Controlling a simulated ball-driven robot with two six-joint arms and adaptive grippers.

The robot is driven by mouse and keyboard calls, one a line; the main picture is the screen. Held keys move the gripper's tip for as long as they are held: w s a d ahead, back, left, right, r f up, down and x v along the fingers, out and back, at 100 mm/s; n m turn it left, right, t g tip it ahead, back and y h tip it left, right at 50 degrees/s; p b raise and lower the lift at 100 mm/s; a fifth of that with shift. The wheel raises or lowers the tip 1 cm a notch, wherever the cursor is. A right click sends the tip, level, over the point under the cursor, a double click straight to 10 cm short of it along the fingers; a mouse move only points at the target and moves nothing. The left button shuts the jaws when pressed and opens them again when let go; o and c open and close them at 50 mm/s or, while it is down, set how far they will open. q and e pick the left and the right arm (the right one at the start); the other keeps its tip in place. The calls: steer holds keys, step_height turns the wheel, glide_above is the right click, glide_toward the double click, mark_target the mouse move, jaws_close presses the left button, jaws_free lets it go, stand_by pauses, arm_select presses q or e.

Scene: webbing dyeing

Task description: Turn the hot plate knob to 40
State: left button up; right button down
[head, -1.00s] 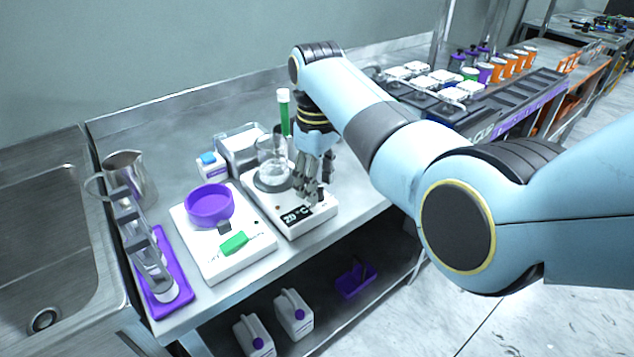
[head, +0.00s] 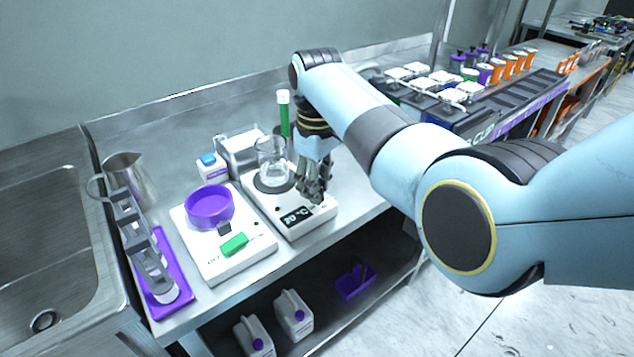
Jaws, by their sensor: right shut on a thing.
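The white hot plate (head: 283,222) stands on the steel bench, with a dark round heating surface and a clear glass beaker (head: 272,165) on it. Its black display (head: 297,217) reads 20 °C. My right gripper (head: 316,196) points down at the front right corner of the hot plate, its fingers shut on the knob. The knob itself is mostly hidden by the fingers. My left gripper is not in view.
Left of the hot plate stands a white scale (head: 215,259) with a purple bowl (head: 210,205) and a green item. A purple tray (head: 172,297) with a grey rack, a metal pitcher (head: 130,175) and a sink (head: 40,240) lie further left.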

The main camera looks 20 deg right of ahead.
steer(key=shift+r+m+p, duration=0.2)
steer(key=shift+m+p, duration=0.8)
steer(key=m+p, duration=0.1)
steer(key=m, duration=0.1)
steer(key=shift+m+p, duration=0.3)
steer(key=shift+p, duration=0.1)
steer(key=m+p, duration=0.1)
steer(key=m, duration=0.2)
steer(key=shift+m, duration=0.3)
steer(key=shift+f+m+p, duration=0.15)
steer(key=shift+m+p, duration=0.55)
steer(key=shift+m, duration=0.9)
steer(key=c, duration=1.1)
jaws_free()
step_height(320, 180, up, 12)
